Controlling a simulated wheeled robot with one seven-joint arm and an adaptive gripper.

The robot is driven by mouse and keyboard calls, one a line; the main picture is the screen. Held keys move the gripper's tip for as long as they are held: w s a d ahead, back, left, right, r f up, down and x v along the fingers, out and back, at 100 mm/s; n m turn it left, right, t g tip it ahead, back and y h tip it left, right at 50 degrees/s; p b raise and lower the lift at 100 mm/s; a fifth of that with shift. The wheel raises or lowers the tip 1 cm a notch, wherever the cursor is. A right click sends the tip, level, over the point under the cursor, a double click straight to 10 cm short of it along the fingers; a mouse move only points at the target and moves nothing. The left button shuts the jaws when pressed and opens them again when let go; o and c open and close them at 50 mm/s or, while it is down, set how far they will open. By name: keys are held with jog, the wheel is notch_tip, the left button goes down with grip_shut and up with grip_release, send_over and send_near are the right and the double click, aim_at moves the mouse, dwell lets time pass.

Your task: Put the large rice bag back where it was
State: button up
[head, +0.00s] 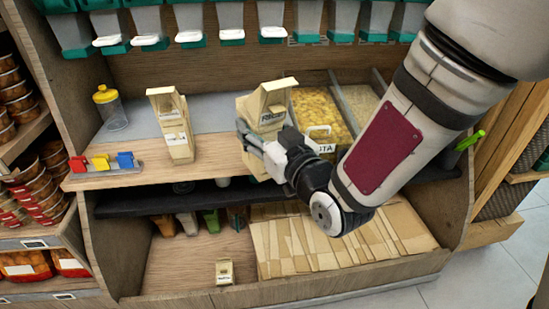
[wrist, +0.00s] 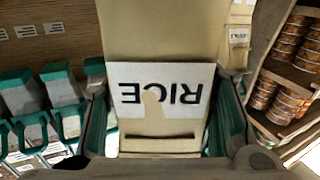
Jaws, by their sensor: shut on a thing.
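A large cream paper bag labelled RICE (head: 268,104) is held upright by my gripper (head: 262,148) above the counter, in front of the bulk bins. In the wrist view the RICE bag (wrist: 160,45) fills the middle, its label upside down, with one green-padded finger on each side. My gripper is shut on it. Whether the bag's base touches the counter is hidden in the head view by my gripper. A similar cream bag (head: 172,128) stands on the counter to the left. A small cream bag (head: 224,271) stands on the lower shelf.
A yellow-lidded jar (head: 110,107) and a rack of coloured clips (head: 103,163) are at the counter's left. A pasta bin (head: 321,115) is just right of the held bag. Dispensers (head: 209,21) hang above. Flat paper bags (head: 340,240) cover the lower shelf's right. Counter between the bags is clear.

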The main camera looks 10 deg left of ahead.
jog(key=shift+s+a+f, duration=0.15)
jog(key=shift+f, duration=0.05)
jog(key=shift+w, duration=0.25)
jog(key=w+d+f+b, duration=0.1)
jog(key=w+f+b, duration=0.3)
jog(key=w, duration=1.1)
jog(key=shift+w+f, duration=0.15)
jog(key=shift+f, duration=0.3)
jog(key=shift+f, duration=0.1)
jog(key=o, duration=1.6)
jog(key=shift+c, duration=0.2)
